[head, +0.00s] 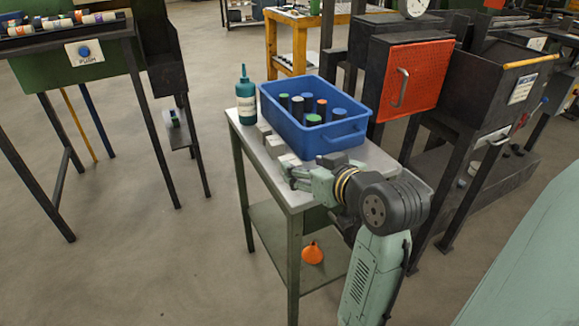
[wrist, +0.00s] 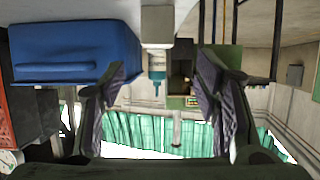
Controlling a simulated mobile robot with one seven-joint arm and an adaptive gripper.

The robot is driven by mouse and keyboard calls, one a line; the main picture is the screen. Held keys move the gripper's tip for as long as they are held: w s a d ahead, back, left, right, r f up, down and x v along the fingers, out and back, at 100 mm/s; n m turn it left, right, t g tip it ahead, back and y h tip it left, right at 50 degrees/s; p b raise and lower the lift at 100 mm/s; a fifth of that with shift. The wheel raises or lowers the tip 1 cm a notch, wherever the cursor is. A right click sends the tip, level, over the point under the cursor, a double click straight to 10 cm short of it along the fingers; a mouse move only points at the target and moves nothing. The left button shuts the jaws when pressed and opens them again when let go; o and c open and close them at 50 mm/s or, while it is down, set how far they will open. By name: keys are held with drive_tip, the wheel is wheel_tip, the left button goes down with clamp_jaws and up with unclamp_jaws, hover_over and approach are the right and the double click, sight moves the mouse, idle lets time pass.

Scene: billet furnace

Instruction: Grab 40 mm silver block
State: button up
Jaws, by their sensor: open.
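Light silver-grey blocks stand in a row along the left edge of the metal table (head: 372,152): a far block (head: 265,130), a middle block (head: 275,146) and a near block (head: 288,161). I cannot tell which one measures 40 mm. My gripper (head: 292,176) is at the near end of the row, close to the near block, which it partly hides. In the upside-down wrist view my gripper (wrist: 168,68) has its fingers apart with nothing held between them. A pale block (wrist: 157,20) shows there beyond the fingertips, roughly in line with the gap.
A blue crate (head: 345,136) holding several coloured-top cylinders stands right of the blocks. It also shows in the wrist view (wrist: 75,50). A teal bottle (head: 246,100) stands at the table's far left corner. An orange funnel (head: 312,253) lies on the lower shelf.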

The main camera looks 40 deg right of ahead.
sight(290, 161)
drive_tip(key=shift+p+x, duration=0.5)
drive_tip(key=shift+x, duration=2.95)
drive_tip(key=shift+s+d+f, duration=0.15)
drive_tip(key=shift+f, duration=0.05)
drive_tip(key=shift+c, duration=0.6)
clamp_jaws()
